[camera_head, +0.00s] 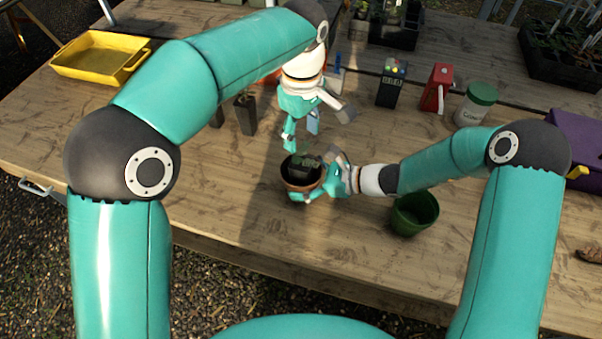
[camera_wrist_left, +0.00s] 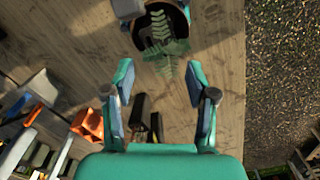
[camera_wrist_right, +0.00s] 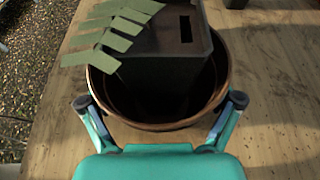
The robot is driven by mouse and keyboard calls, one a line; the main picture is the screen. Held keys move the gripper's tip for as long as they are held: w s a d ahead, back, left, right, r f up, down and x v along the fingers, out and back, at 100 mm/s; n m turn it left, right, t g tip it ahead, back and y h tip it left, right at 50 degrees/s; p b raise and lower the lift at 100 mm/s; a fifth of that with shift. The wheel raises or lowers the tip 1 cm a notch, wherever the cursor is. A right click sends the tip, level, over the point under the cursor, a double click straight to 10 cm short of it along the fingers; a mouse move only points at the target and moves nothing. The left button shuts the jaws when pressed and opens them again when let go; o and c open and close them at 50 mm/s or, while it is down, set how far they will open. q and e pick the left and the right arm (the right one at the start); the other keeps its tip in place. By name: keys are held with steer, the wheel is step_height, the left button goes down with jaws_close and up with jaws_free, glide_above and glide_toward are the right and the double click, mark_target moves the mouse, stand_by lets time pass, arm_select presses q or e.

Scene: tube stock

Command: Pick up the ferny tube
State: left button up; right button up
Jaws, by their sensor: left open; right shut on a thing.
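The ferny tube is a dark square tube (camera_head: 300,172) with green fern fronds. It stands tilted inside a round brown pot (camera_head: 298,186). In the right wrist view the tube (camera_wrist_right: 170,62) rises out of the pot (camera_wrist_right: 152,125), with fronds at upper left. My right gripper (camera_head: 322,186) is shut on the pot, its fingers on either side of the rim. My left gripper (camera_head: 300,135) is open and empty, above the tube in the head view. In the left wrist view the fern (camera_wrist_left: 160,28) is at the top, beyond the open fingers (camera_wrist_left: 160,95).
Two dark tubes (camera_head: 246,114) stand left of my left gripper. A green pot (camera_head: 400,220) stands right of the brown pot. A white jar (camera_head: 474,107), red object (camera_head: 437,88) and black box (camera_head: 391,85) stand behind. A yellow tray (camera_head: 85,72) is far left. The front left wood is clear.

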mark_target(301, 160)
arm_select(q)
steer(key=m, duration=0.6)
steer(key=shift+m, duration=0.4)
steer(key=m, duration=0.6)
steer(key=shift+f+m, duration=0.3)
steer(key=shift+f, duration=0.1)
step_height(301, 160, down, 11)
steer(key=shift+w+f, duration=0.15)
steer(key=c, duration=0.9)
